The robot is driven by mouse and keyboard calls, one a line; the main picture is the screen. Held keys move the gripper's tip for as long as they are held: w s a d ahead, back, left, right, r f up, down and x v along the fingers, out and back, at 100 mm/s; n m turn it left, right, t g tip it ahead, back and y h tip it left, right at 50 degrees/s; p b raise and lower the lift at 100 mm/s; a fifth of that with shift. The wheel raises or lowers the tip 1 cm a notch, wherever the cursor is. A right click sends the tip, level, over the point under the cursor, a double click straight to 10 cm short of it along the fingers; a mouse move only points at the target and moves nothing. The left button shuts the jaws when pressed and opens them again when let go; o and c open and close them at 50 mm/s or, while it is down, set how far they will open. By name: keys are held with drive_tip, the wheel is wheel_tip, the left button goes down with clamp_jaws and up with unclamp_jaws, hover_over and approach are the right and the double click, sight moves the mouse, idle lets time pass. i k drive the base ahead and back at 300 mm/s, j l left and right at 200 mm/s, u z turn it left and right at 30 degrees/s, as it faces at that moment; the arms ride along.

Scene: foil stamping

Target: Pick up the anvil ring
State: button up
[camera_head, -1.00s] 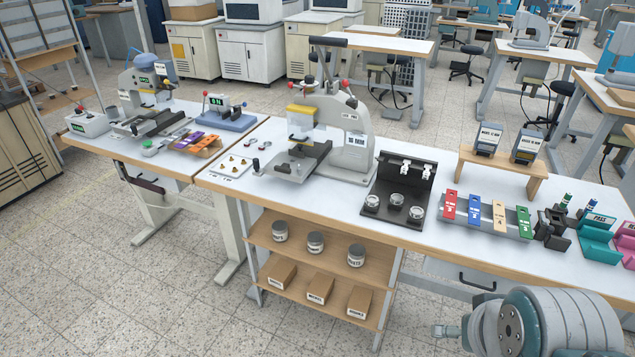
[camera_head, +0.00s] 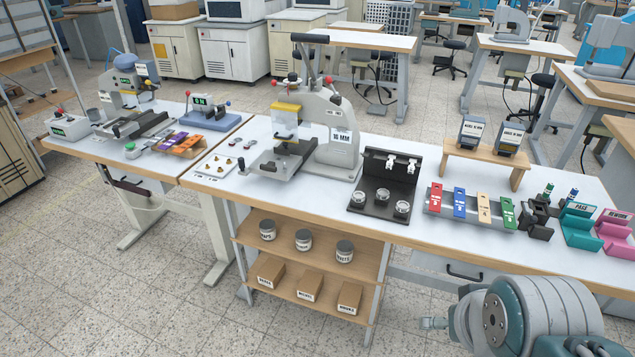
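I cannot tell for certain which thing is the anvil ring. My arm's grey joint fills the bottom right. A small pale part at its left may be my gripper (camera_head: 434,322); it is mostly hidden, so its opening does not show. It is apart from the bench top, in front of the bench.
The large press (camera_head: 340,140) stands mid-bench. To the right are coloured tagged blocks (camera_head: 482,207), a wooden riser (camera_head: 488,167), and teal (camera_head: 580,232) and pink (camera_head: 612,236) holders. A wooden shelf (camera_head: 290,250) with jars and boxes is below. The floor at front left is clear.

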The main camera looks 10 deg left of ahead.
sight(402, 206)
drive_tip(key=i+j, duration=0.15)
drive_tip(key=i, duration=0.5)
drive_tip(key=i+j, duration=0.2)
drive_tip(key=i, duration=0.45)
